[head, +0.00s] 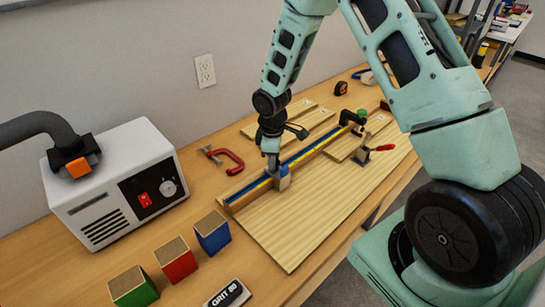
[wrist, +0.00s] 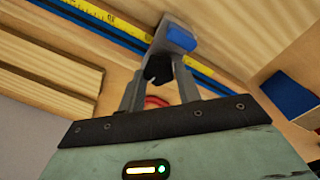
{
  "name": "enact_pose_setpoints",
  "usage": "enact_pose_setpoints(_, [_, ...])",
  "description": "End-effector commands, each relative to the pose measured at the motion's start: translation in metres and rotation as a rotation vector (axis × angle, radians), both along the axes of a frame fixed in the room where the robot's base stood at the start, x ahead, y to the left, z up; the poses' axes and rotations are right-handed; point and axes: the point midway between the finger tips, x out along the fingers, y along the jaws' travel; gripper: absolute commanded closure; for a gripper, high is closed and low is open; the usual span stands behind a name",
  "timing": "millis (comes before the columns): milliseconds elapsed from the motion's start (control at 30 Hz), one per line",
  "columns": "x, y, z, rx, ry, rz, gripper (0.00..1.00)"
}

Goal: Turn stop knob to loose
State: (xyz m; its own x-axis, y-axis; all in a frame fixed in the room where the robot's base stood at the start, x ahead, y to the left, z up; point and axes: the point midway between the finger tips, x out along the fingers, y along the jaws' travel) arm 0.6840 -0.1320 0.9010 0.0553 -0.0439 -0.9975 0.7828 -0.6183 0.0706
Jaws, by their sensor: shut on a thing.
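The stop (head: 283,181) is a grey block with a blue face, sitting on the fence beside its yellow measuring tape. In the wrist view the stop (wrist: 176,36) lies just past my fingertips, and the dark stop knob (wrist: 158,68) is between them. My gripper (head: 271,165) reaches down to the stop from above. It also shows in the wrist view (wrist: 158,75), shut on the knob. The knob is hidden in the head view. No marking on the knob is readable.
A white machine with a hose (head: 112,178) stands at left. Red, green and blue blocks (head: 178,259) and a grit block (head: 227,294) are at the front. A red clamp (head: 223,160) lies behind the fence (head: 305,152). A red-handled toggle clamp (head: 366,152) stands on the wide board (head: 290,235).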

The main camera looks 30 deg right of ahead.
Motion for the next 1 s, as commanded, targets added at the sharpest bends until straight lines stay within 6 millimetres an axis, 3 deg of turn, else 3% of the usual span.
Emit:
enact_pose_setpoints(467, [0.001, -0.001, 0.001, -0.001, -0.002, 0.009, 0.89])
enact_pose_setpoints(500, [0.001, -0.001, 0.001, -0.001, -0.002, 0.009, 0.55])
enact_pose_setpoints(533, [0.001, -0.001, 0.001, -0.001, -0.002, 0.009, 0.47])
enact_pose_setpoints(867, [0.000, 0.000, 0.002, 0.000, -0.001, 0.009, 0.45])
enact_pose_setpoints(1000, [0.000, 0.000, 0.015, 0.000, -0.004, 0.007, 0.45])
